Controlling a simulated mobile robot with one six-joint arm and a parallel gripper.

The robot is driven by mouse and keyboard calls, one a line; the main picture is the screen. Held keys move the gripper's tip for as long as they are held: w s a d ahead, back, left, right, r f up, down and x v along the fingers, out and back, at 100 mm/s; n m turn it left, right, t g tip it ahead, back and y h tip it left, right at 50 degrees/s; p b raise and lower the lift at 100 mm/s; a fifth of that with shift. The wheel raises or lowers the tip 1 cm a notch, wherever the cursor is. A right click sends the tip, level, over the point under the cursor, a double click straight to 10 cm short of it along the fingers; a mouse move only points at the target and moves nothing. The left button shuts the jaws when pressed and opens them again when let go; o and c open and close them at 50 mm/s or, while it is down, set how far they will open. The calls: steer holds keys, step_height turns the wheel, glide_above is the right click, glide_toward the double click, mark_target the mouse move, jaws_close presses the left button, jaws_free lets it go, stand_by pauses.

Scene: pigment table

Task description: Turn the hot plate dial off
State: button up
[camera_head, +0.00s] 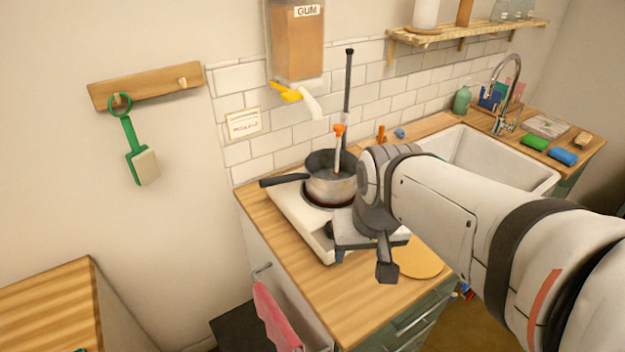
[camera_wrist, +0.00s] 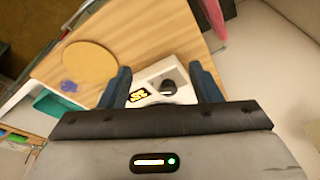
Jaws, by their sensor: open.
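The white hot plate (camera_head: 285,200) sits on the wooden counter with a metal pot (camera_head: 330,186) on its burner. A dark dial (camera_head: 329,230) shows at its front edge, partly hidden by my gripper (camera_head: 364,262). In the wrist view my gripper (camera_wrist: 163,88) is open, its two dark fingers apart. Nothing is held. I cannot tell whether a finger touches the dial, or its exact setting.
A round tan mat (camera_head: 420,258) lies right of my gripper. The pot's dark handle (camera_head: 284,180) points left. A white sink (camera_head: 490,158) is at the right. A pink towel (camera_head: 272,318) hangs at the counter's front. The counter's front left is clear.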

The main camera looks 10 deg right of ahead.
steer(key=shift+o, duration=0.3)
steer(key=w+m+g+p, duration=0.1)
steer(key=w+m, duration=0.3)
steer(key=w, duration=0.5)
steer(key=shift+w+m+p, duration=0.15)
steer(key=shift+m+p, duration=0.15)
steer(key=shift+p, duration=0.2)
steer(key=w+f+m, duration=0.1)
steer(key=w, duration=0.1)
steer(key=w+f+m+g+p, duration=0.1)
steer(key=w+m, duration=0.1)
steer(key=w, duration=0.1)
steer(key=w+f+m, duration=0.1)
steer(key=w, duration=0.2)
steer(key=shift+w+f+g+p, duration=0.15)
steer(key=shift+f+g+p, duration=0.1)
steer(key=shift+g+p, duration=0.15)
steer(key=shift+w+f+m, duration=0.35)
steer(key=shift+f+m, duration=0.1)
steer(key=shift+m, duration=0.05)
step_height(320, 180, down, 8)
steer(key=shift+r+p, duration=0.25)
steer(key=shift+p, duration=0.4)
steer(key=shift+c, duration=0.4)
